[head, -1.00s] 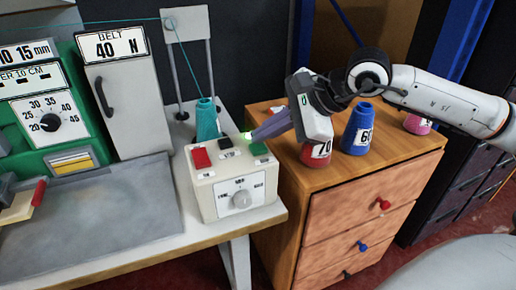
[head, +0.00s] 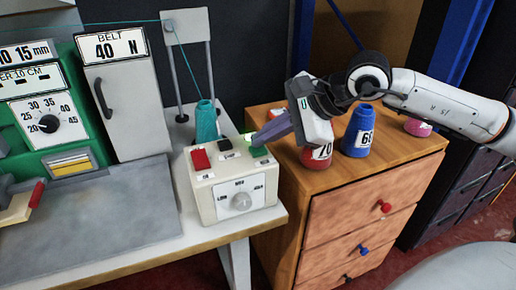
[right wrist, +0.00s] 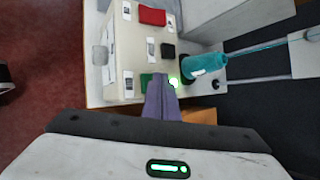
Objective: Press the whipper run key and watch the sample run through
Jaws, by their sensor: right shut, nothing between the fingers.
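The cream control box (head: 212,209) stands at the table's right end. It carries a red key (head: 200,159), a black key (head: 225,144), a green key (head: 260,152) and a front knob (head: 242,200). The key labels are too small to read. My right gripper (head: 254,141) is shut and empty, its fingertips at the green key's back edge; I cannot tell whether they touch it. My left gripper is out of view.
A teal cone (head: 206,122) with thread stands behind the box. The wooden cabinet (head: 350,215) at right bears a red cone (head: 316,157), a blue cone (head: 360,130) and a pink one (head: 417,127). A grey plate (head: 110,225) covers the table left of the box.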

